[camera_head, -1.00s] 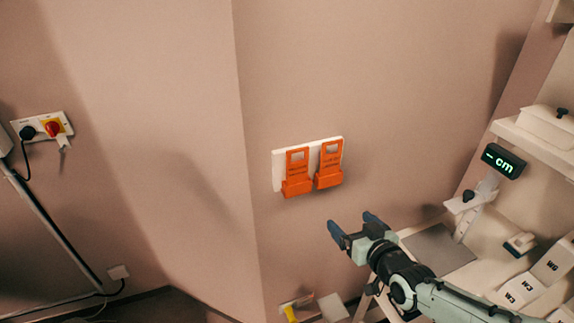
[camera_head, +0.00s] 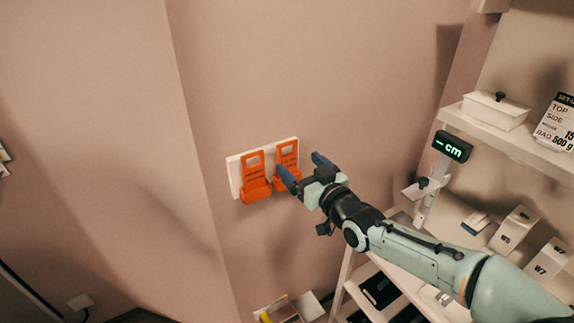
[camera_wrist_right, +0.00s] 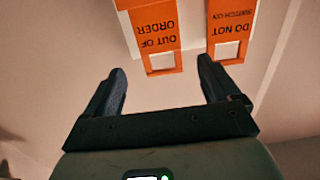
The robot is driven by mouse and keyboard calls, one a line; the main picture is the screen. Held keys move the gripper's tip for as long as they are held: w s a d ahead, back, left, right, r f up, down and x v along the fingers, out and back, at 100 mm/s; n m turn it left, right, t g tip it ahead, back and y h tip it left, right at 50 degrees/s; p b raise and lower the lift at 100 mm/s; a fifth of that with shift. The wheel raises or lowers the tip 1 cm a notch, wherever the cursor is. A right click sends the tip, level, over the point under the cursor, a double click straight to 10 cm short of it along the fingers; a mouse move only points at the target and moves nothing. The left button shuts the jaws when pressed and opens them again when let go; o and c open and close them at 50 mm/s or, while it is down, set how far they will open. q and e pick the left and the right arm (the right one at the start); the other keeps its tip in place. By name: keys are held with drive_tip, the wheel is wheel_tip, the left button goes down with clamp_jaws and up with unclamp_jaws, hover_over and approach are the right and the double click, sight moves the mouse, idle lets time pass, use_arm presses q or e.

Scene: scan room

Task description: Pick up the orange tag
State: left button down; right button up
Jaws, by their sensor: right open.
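Two orange tags hang side by side on a white wall plate (camera_head: 234,175). The left tag (camera_head: 255,190) is fully seen; the right tag (camera_head: 287,154) is partly covered by a finger of my right gripper (camera_head: 300,166). In the right wrist view they appear upside down: an "OUT OF ORDER" tag (camera_wrist_right: 156,38) and a "DO NOT SWITCH ON" tag (camera_wrist_right: 232,27), each with a rectangular window. My right gripper (camera_wrist_right: 162,72) is open and empty, close to the tags, its fingers pointing towards them. Whether a finger touches a tag cannot be told. My left gripper is out of view.
A shelf unit stands at the right, with a green "cm" display (camera_head: 453,146), a white lidded box (camera_head: 496,110) and several labelled white boxes. Dark items lie on its lower shelf. The wall around the plate is bare.

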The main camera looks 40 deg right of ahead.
sight(290, 155)
drive_tip(key=w, duration=0.2)
drive_tip(key=w+p, duration=0.1)
drive_tip(key=w, duration=0.2)
drive_tip(key=shift+d+r, duration=0.15)
drive_tip(key=shift+r, duration=0.05)
drive_tip(key=c, duration=1.1)
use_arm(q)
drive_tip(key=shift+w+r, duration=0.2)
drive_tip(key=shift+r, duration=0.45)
use_arm(e)
drive_tip(key=shift+r, duration=0.1)
